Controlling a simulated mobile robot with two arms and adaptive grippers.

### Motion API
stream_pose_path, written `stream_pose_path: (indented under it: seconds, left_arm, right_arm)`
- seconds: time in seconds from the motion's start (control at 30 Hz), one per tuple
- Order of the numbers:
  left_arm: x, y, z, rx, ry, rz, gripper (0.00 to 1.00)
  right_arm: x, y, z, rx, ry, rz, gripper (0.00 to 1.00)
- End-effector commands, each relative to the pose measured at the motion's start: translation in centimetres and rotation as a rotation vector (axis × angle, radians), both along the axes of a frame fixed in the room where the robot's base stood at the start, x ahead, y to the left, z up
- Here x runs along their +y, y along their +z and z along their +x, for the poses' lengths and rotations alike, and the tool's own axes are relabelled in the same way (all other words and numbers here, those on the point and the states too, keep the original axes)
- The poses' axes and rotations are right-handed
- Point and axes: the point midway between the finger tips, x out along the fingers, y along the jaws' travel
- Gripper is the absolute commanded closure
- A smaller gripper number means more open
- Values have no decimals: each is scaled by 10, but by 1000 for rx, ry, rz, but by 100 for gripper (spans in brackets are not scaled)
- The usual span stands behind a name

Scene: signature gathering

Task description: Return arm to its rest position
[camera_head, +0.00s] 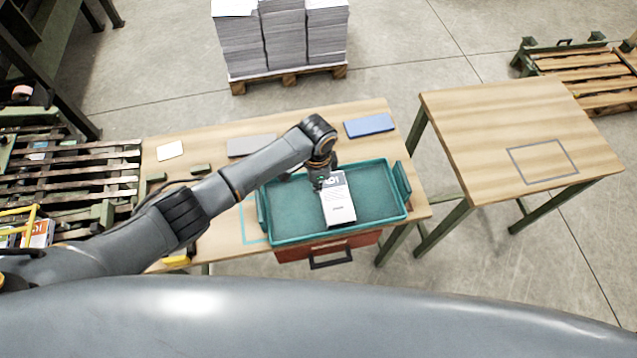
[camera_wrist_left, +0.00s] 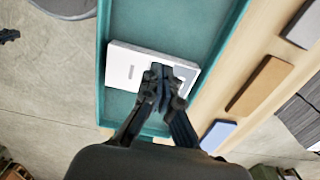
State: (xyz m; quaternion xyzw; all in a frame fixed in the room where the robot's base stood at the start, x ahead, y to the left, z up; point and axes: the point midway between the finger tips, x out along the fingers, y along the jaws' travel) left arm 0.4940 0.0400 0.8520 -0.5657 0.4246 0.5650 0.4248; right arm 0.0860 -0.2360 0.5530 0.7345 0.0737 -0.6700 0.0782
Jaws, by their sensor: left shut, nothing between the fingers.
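My left arm reaches in from the left in the head view, over the wooden table (camera_head: 205,139). My left gripper (camera_head: 318,185) hangs over the teal tray (camera_head: 285,238), close to the white booklet (camera_head: 341,213) lying inside it. In the left wrist view the left gripper (camera_wrist_left: 163,85) has its fingertips together with nothing between them. They overlap the booklet (camera_wrist_left: 128,66) in that view; whether they touch it I cannot tell. The tray's wall (camera_wrist_left: 101,60) shows there too. My right gripper is in neither view.
A second table (camera_head: 480,125) with a marked rectangle stands at the right. Stacked paper (camera_head: 290,40) sits on a pallet behind. A slatted rack (camera_head: 75,175) is at the left.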

Motion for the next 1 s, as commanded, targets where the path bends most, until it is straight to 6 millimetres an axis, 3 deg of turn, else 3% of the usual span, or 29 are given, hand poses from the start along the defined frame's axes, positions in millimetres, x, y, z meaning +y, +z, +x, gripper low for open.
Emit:
stream_pose_path:
  seconds: [0.1,0.43,0.57,0.7,0.83,1.0]
  left_arm:
    - [1,13,0,1,2,1,100]
    - [-3,12,-7,5,9,-16,100]
    - [-24,12,-39,12,58,-95,100]
    - [-37,26,-85,2,207,-219,100]
    - [-17,47,-117,-31,413,-294,100]
    - [36,74,-150,-92,673,-311,100]
  right_arm:
    - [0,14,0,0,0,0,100]
    - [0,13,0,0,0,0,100]
    - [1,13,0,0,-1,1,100]
    - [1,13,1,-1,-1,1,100]
    - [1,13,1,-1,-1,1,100]
    - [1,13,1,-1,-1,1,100]
